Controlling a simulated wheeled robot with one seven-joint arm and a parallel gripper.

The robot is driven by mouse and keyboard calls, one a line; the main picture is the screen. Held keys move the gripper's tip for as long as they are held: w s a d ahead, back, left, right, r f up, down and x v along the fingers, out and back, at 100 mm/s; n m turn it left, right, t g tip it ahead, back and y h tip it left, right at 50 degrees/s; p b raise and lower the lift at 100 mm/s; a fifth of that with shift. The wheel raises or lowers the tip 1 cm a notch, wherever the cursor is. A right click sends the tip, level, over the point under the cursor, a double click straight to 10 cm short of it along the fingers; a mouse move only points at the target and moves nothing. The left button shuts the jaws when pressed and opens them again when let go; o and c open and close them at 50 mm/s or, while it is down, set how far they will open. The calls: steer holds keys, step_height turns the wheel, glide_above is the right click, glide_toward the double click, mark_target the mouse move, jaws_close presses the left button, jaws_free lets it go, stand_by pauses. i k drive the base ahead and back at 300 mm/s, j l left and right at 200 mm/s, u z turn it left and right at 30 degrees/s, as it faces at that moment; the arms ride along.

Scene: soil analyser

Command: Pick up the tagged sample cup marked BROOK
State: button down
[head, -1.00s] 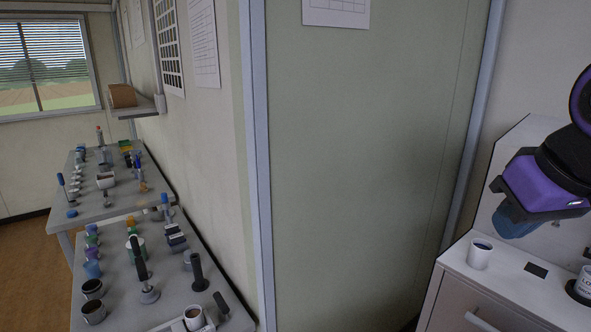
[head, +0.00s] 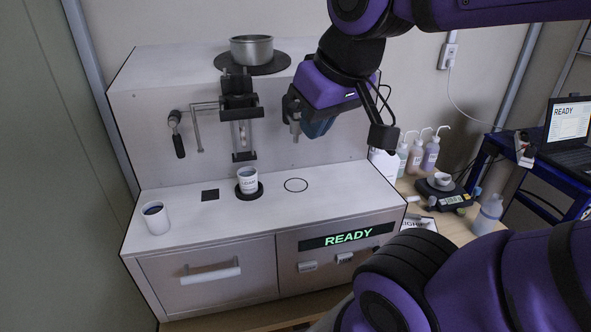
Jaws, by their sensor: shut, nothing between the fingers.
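A white cup (head: 247,180) with dark print on its side stands upright on a black round pad on the analyser's counter. Its print is too small to read surely, and I cannot make out BROOK on it. Another white cup (head: 154,218) with dark contents stands upright near the counter's left end; no marking is readable on it. My gripper (head: 317,130) hangs above the counter's right half, in front of the back panel, right of and higher than the printed cup. It is shut and empty, touching neither cup. Its fingertips are hard to make out.
The analyser (head: 210,260) has a lit READY display and a drawer. A metal pan (head: 251,50) sits on top. A dispensing fixture (head: 240,110) stands over the printed cup. Scales (head: 444,192) and bottles (head: 430,153) stand right.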

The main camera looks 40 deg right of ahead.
mark_target(247, 175)
steer(key=z, duration=0.2)
steer(key=k+j+z, duration=0.2)
steer(key=j, duration=0.2)
steer(key=j+z, duration=0.2)
steer(key=j, duration=0.2)
steer(key=k+j+z, duration=0.2)
steer(key=k+j, duration=0.05)
steer(key=j, duration=0.1)
